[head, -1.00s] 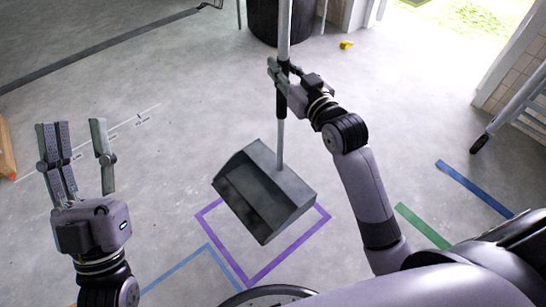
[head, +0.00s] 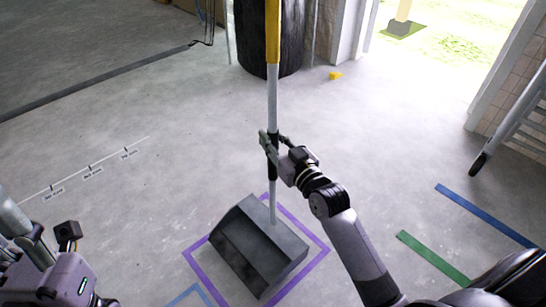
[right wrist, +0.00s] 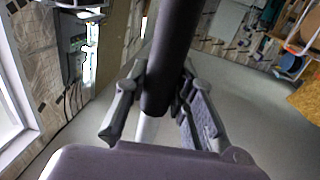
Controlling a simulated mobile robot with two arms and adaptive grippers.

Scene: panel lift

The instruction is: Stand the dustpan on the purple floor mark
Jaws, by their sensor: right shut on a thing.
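The grey dustpan (head: 258,246) hangs or stands upright over the purple floor mark (head: 312,230), a square outline on the concrete. Its pan appears mostly within the outline; its contact with the floor is not clear. Its long handle (head: 272,98), grey with a yellow upper part, rises out of the top of the head view. My right gripper (head: 270,143) is shut on the handle's black grip, which also shows between the fingers in the right wrist view (right wrist: 172,60). My left gripper (head: 40,235) is partly cut off at the lower left edge, away from the dustpan; its opening is unclear.
A dark bin (head: 268,40) stands behind the handle, with a small yellow object (head: 335,75) nearby on the floor. Blue (head: 485,214) and green (head: 432,256) tape strips lie at right, near a wheeled metal frame (head: 520,125). The floor at left is mostly clear.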

